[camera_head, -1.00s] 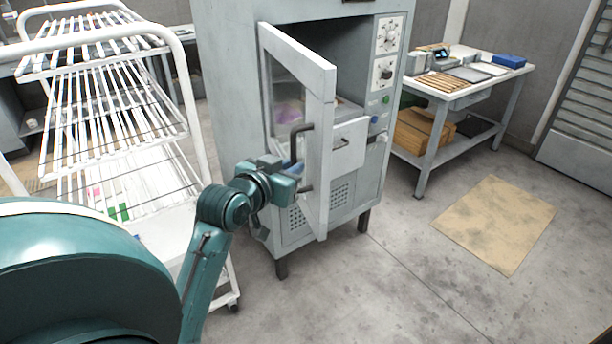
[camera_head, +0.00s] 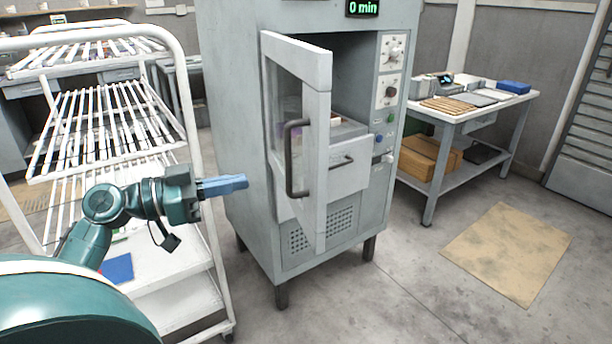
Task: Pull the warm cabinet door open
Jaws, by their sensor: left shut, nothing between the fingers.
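The warm cabinet (camera_head: 236,120) is a grey upright box on short legs in the middle of the head view. Its door (camera_head: 314,150), a pale frame with a glass pane, stands open and swung out toward me. A dark bar handle (camera_head: 290,160) is on the door's face. My left gripper (camera_head: 240,183) is shut and empty, left of the handle and apart from it, in front of the cabinet's left side. My right gripper is not in view.
A white wire rack trolley (camera_head: 190,130) stands close on the left, behind my left arm. A workbench (camera_head: 470,110) with boxes and trays is at the right. A tan mat (camera_head: 508,250) lies on the floor, with free floor around it.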

